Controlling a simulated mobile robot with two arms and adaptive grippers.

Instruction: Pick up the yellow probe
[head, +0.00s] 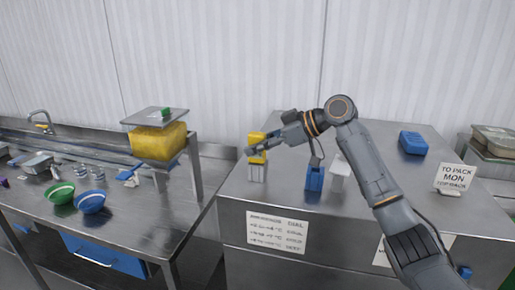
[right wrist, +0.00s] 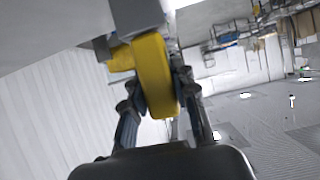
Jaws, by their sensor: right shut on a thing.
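The yellow probe (head: 256,138) is at the left end of the steel counter, just above a pale holder (head: 257,173). I cannot tell whether it still touches the holder. My right gripper (head: 258,150) reaches in from the right and is shut on the probe. In the right wrist view the yellow probe (right wrist: 153,75) lies between the two fingers of the right gripper (right wrist: 158,95), with a grey block beyond it. The fingers cover part of the probe. My left gripper is not in view.
A blue holder (head: 315,179) and a white holder (head: 339,174) stand beneath my right forearm. A blue box (head: 412,143) and a sign (head: 454,179) are farther right.

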